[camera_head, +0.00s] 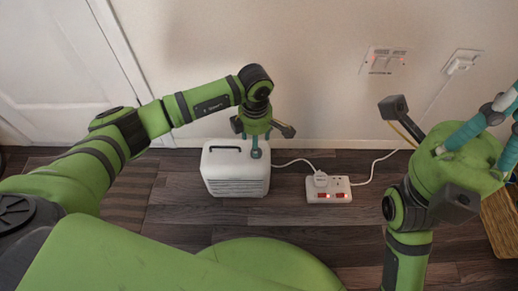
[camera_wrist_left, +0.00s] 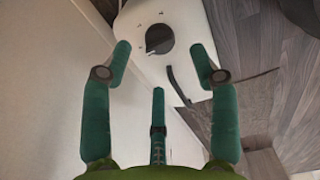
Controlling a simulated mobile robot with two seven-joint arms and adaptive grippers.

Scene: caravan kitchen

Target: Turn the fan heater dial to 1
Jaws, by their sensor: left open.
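The white fan heater (camera_head: 222,172) stands on the floor against the wall, with a dark handle (camera_head: 225,148) on top. In the left wrist view, its top (camera_wrist_left: 187,15) carries a round black dial (camera_wrist_left: 159,39) with small marks around it. I cannot read the dial's setting. My left gripper (camera_head: 256,143) is over the right part of the heater's top. In the left wrist view its fingers (camera_wrist_left: 161,60) are spread, the dial showing between and beyond the tips, apart from them. My right gripper (camera_head: 507,118) is at the right edge, its fingers apart and partly cut off, far from the heater.
A white power strip (camera_head: 328,190) with red lit switches lies right of the heater, its cables on the floor. A wall switch panel (camera_head: 383,60) and a socket (camera_head: 463,62) are above. A wicker basket (camera_head: 500,220) stands at the right.

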